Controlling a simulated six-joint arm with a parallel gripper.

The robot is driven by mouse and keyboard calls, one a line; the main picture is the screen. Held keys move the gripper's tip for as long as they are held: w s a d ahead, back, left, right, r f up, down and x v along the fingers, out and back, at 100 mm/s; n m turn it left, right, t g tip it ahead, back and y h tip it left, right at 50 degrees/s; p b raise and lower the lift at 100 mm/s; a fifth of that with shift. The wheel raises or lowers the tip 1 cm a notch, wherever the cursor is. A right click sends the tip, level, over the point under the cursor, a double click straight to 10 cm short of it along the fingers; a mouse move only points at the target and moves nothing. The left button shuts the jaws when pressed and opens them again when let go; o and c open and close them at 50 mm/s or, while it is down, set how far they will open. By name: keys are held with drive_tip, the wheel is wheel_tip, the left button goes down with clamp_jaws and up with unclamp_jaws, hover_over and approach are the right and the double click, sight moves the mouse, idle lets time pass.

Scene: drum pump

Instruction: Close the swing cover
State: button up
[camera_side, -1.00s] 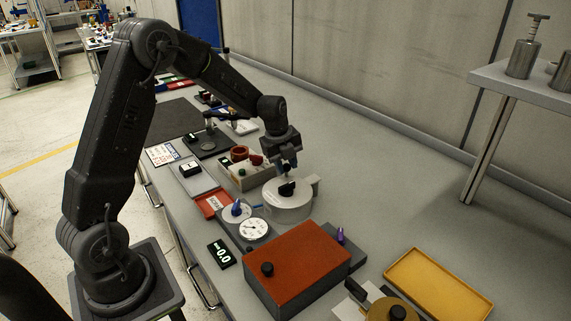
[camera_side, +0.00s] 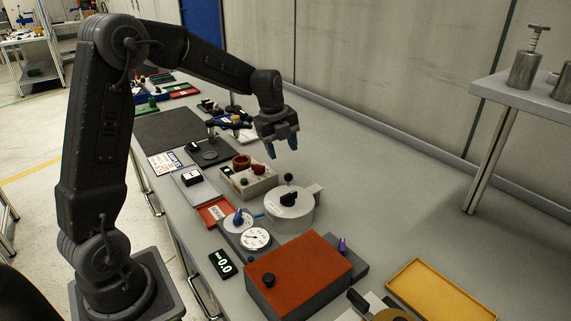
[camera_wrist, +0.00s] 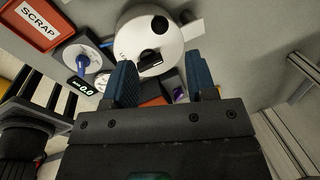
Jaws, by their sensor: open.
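A white round drum (camera_side: 283,219) stands on the bench with a pale flat lid on top. A black handle (camera_side: 288,198) lies on the lid, and a black ball knob (camera_side: 288,177) rises at its far edge. In the wrist view the drum (camera_wrist: 133,38), the handle (camera_wrist: 150,58) and the ball knob (camera_wrist: 160,24) show beyond my fingertips. I cannot tell which part is the swing cover or how far it is turned. My gripper (camera_side: 282,148) is open and empty, above the drum and apart from it. It also shows in the wrist view (camera_wrist: 160,62).
An orange-topped box (camera_side: 302,274) stands in front of the drum. A dial gauge (camera_side: 256,238) and a blue-pointer dial (camera_side: 238,219) sit left of it, near a red scrap tray (camera_side: 214,212). The bench right of the drum is clear.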

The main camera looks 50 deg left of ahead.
drive_tip(key=r, duration=0.3)
drive_tip(key=s+r, duration=0.1)
drive_tip(key=r, duration=0.1)
drive_tip(key=shift+a, duration=0.1)
drive_tip(key=shift+f, duration=0.1)
drive_tip(key=s+d+r+n+t, duration=0.2)
drive_tip(key=s+d+r+n, duration=0.4)
drive_tip(key=s+d+n, duration=0.4)
drive_tip(key=s+d+f+n, duration=0.1)
drive_tip(key=s+d+n, duration=0.1)
drive_tip(key=s+n, duration=0.3)
drive_tip(key=s+d+f+n+t, duration=0.1)
drive_tip(key=s+d+n, duration=0.1)
drive_tip(key=s+n, duration=0.3)
drive_tip(key=s, duration=0.3)
drive_tip(key=shift+s+d+f, duration=0.2)
drive_tip(key=shift+d+f, duration=0.1)
drive_tip(key=shift+d, duration=0.1)
